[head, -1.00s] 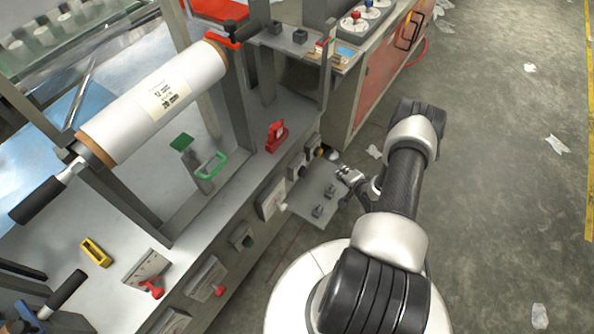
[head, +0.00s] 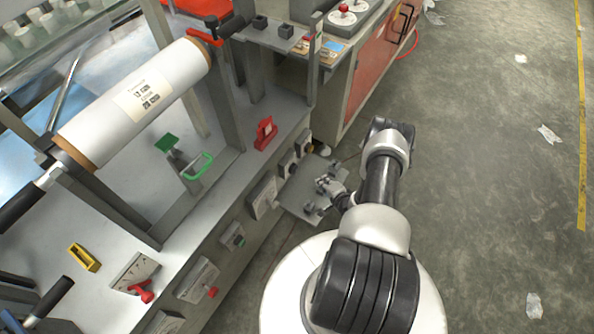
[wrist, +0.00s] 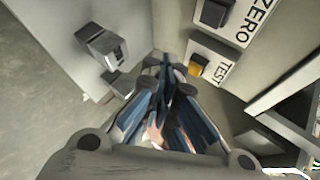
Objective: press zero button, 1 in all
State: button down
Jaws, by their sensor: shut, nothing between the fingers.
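The zero button (wrist: 213,12) is a dark square button in the wrist view, at the top edge, beside a white label reading ZERO. A yellow button (wrist: 197,65) sits below it beside a TEST label. My gripper (wrist: 168,68) is shut and empty, with its fingertips left of the TEST button and below-left of the zero button in that picture. It does not visibly touch the zero button. The labels there are too small to read.
In the wrist view a grey block (wrist: 104,46) stands left of the fingers. In the head view the panel carries several controls, among them a red knob (head: 212,292). A white film roll (head: 135,103) lies above the bench.

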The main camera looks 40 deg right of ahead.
jog(key=w+a, duration=0.2)
jog(key=w, duration=0.4)
jog(key=shift+w+a+b, duration=0.2)
jog(key=shift+a+b, duration=0.1)
jog(key=shift+b, duration=0.1)
dwell(1.1)
jog(key=shift+w+a, duration=0.15)
jog(key=shift+w, duration=0.2)
jog(key=shift+w+a, duration=0.2)
jog(key=shift+w, duration=0.25)
dwell(0.6)
jog(key=shift+s, duration=0.1)
jog(key=shift+s+d, duration=0.35)
jog(key=shift+s, duration=0.4)
jog(key=s, duration=0.1)
jog(key=s+d, duration=0.1)
jog(key=s, duration=0.1)
jog(key=s+d, duration=0.1)
jog(key=shift+s, duration=0.3)
